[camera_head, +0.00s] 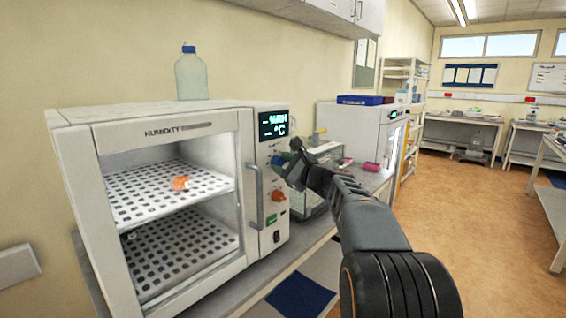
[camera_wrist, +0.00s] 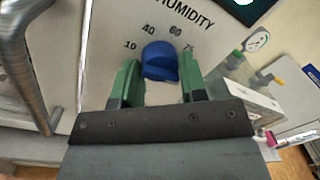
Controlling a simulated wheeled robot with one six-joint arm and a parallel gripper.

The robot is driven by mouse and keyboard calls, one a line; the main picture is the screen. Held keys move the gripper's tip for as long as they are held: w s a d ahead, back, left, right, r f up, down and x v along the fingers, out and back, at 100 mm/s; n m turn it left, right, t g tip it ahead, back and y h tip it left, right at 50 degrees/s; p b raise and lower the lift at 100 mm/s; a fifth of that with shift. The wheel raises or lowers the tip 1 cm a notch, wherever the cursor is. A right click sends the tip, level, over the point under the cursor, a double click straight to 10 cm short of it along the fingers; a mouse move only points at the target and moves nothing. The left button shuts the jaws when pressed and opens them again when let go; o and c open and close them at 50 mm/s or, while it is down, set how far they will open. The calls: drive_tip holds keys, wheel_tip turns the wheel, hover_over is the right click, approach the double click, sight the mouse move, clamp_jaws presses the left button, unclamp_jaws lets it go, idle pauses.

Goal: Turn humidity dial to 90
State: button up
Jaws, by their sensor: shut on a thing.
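The humidity dial is a blue knob (camera_wrist: 160,60) on the cabinet's front panel, under the word HUMIDITY. Marks 10, 40 and 60 show around it, and another mark at right is partly hidden by a finger. The dial's pointer setting cannot be read clearly. My gripper (camera_wrist: 159,72) has its green fingers on either side of the blue knob, shut on it. In the head view my gripper (camera_head: 291,168) reaches the panel from the right and mostly hides the dial.
The white humidity cabinet (camera_head: 80,170) has a glass door with a grey handle (camera_head: 254,195) left of the panel. An orange knob (camera_head: 278,196) and green button (camera_head: 271,219) sit below. A bottle (camera_head: 191,78) stands on top. A clear box (camera_head: 322,152) stands behind my gripper.

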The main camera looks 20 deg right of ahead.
drive_tip(key=shift+f+m, duration=0.2)
drive_tip(key=shift+m, duration=0.5)
drive_tip(key=o, duration=0.9)
drive_tip(key=shift+r, duration=0.1)
drive_tip(key=b+v, duration=0.1)
drive_tip(key=v, duration=1.2)
drive_tip(key=shift+s+d+b, duration=0.1)
drive_tip(key=shift+s+b, duration=0.3)
